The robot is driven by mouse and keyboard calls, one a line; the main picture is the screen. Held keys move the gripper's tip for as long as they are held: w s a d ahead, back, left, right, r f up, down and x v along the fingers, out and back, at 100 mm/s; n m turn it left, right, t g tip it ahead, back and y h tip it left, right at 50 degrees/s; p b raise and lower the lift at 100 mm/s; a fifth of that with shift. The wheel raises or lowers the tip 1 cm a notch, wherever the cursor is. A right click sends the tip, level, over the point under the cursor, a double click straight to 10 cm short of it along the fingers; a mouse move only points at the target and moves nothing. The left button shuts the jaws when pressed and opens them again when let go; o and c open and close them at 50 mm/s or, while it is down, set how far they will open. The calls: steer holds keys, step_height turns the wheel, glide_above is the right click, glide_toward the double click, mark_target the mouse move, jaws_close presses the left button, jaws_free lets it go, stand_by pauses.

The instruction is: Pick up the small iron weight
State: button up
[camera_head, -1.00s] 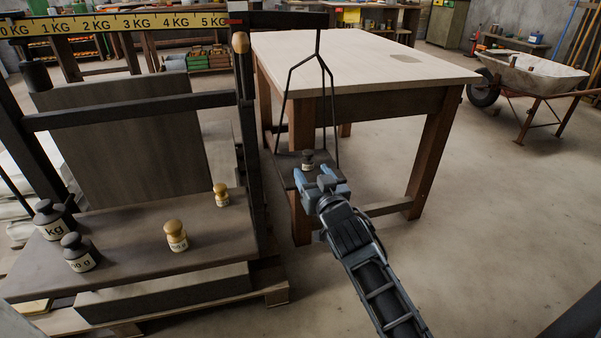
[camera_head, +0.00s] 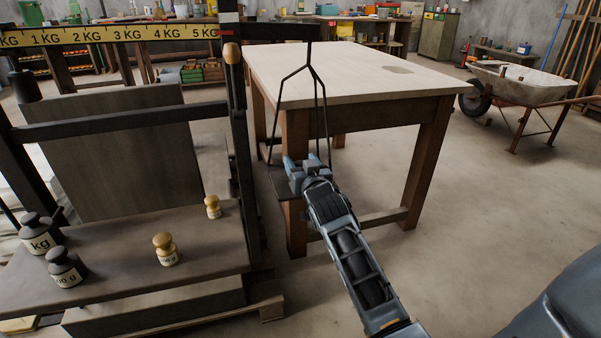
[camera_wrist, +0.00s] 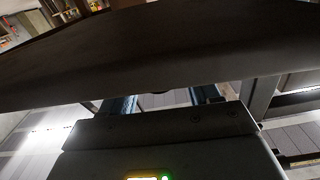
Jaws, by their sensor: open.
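The hanging pan (camera_head: 274,188) of the beam scale shows only in part behind my gripper (camera_head: 302,163) in the head view. The small dark iron weight on that pan is hidden now, apparently behind the gripper. The jaws are open at the pan, between its hanger rods. In the wrist view the two blue fingers (camera_wrist: 161,101) stand apart, and a broad dark surface (camera_wrist: 160,55) crosses above and covers their ends. A small dark rounded bit shows between the fingers; I cannot tell what it is. Whether a finger touches the weight cannot be seen.
On the scale platform (camera_head: 125,245) stand two larger iron weights, one marked kg (camera_head: 40,235) and another (camera_head: 66,268), and two brass weights (camera_head: 166,250) (camera_head: 213,207). A wooden table (camera_head: 350,65) stands close behind the pan.

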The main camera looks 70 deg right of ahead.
steer(key=shift+c, duration=0.2)
jaws_close()
stand_by(0.3)
